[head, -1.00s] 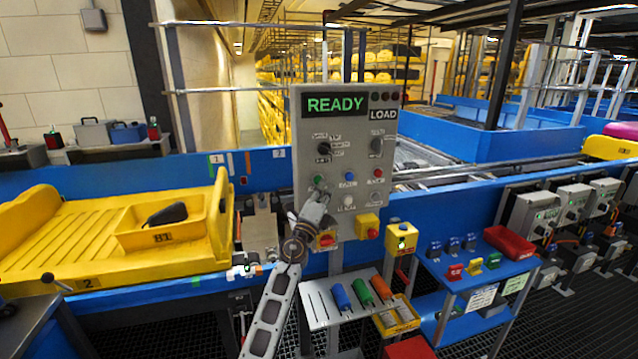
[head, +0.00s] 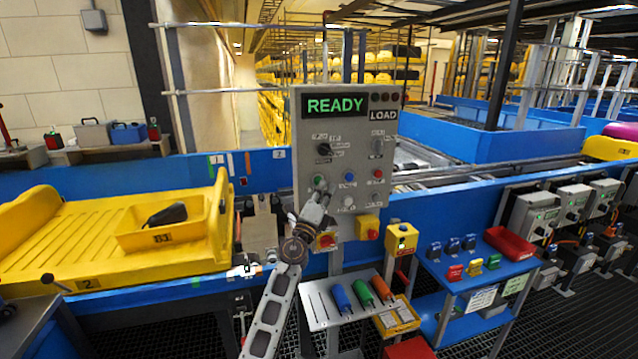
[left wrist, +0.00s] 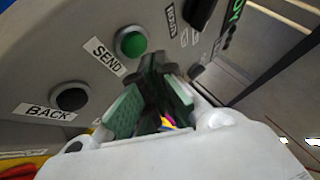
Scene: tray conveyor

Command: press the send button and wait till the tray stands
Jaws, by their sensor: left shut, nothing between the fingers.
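The grey control panel (head: 345,150) stands at the middle of the head view, its display (head: 335,105) reading READY in green. The green send button (left wrist: 131,42), labelled SEND, shows in the left wrist view; it is also on the panel in the head view (head: 319,180). My left gripper (head: 322,194) is shut and empty. Its fingertips (left wrist: 158,72) are close below the send button; I cannot tell whether they touch the panel. The yellow tray (head: 60,245) lies on the blue conveyor at the left, with a dark object (head: 167,214) in its compartment. My right gripper is not in view.
A black button (left wrist: 71,97) labelled BACK is beside the send button. A red knob (head: 327,241) on yellow sits below the panel. A tool shelf (head: 325,312) stands below, and a blue cart (head: 465,290) with small bins stands to the right.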

